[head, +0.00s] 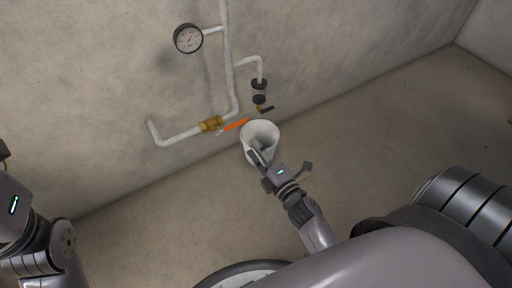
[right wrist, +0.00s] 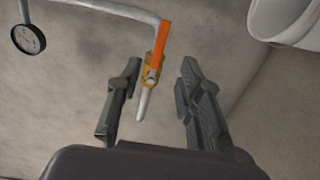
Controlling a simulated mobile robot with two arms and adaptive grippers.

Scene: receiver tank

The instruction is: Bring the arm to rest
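My right arm (head: 312,228) reaches in from the lower right in the head view. Its gripper (head: 260,160) shows in front of the white bucket (head: 250,133) and hides part of it. In the right wrist view the two fingers (right wrist: 160,100) stand apart with nothing held between them. The orange lever (head: 236,125) on the brass valve (head: 210,124) shows beyond the fingertips in the right wrist view (right wrist: 163,42). My left arm (head: 42,245) is at the lower left of the head view; its fingers are outside the picture.
A white pipe (head: 229,70) runs down the concrete wall, with a round gauge (head: 188,38) on a side branch. A small black-and-brass drain fitting (head: 260,92) hangs above the bucket. The floor (head: 400,130) to the right is clear.

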